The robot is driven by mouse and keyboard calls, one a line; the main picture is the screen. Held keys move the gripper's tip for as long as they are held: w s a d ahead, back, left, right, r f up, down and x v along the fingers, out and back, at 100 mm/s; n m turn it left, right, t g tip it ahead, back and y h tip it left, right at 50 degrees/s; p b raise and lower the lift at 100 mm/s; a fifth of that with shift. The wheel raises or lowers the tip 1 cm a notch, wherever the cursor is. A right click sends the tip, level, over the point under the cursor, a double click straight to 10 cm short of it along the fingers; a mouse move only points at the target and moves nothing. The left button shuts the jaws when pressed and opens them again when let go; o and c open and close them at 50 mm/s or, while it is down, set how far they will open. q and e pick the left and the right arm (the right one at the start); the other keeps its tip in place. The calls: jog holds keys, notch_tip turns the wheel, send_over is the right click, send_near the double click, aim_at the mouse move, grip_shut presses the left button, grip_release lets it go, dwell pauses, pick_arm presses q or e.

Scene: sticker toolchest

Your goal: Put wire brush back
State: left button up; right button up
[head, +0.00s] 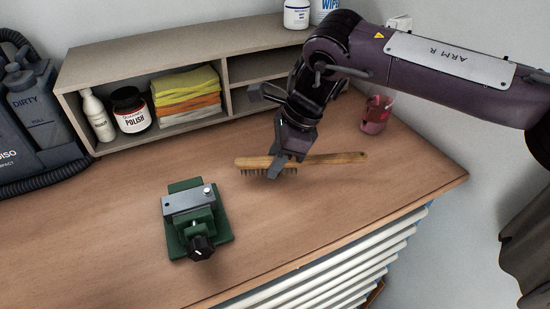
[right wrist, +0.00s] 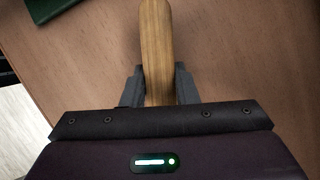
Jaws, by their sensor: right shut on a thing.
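The wire brush (head: 330,158) has a long wooden handle and dark bristles that point down at its left end. My right gripper (head: 281,165) is shut on the brush near its bristle end in the head view. The brush lies roughly level, just over or on the wooden bench top; I cannot tell whether the bristles touch it. In the right wrist view the wooden brush (right wrist: 157,50) runs up between the two dark fingers (right wrist: 158,90). My left gripper is not in view.
A green vise (head: 190,222) stands on the bench (head: 110,225) left of the brush. Behind is a shelf unit (head: 232,100) with a polish jar (head: 130,112), a white bottle (head: 98,117) and folded cloths (head: 186,92). A red-stained jar (head: 376,113) stands at the back right.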

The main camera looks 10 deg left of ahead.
jog(key=shift+f+b, duration=0.3)
jog(key=shift+f, duration=0.35)
jog(key=o, duration=1.1)
jog(key=shift+r, duration=0.15)
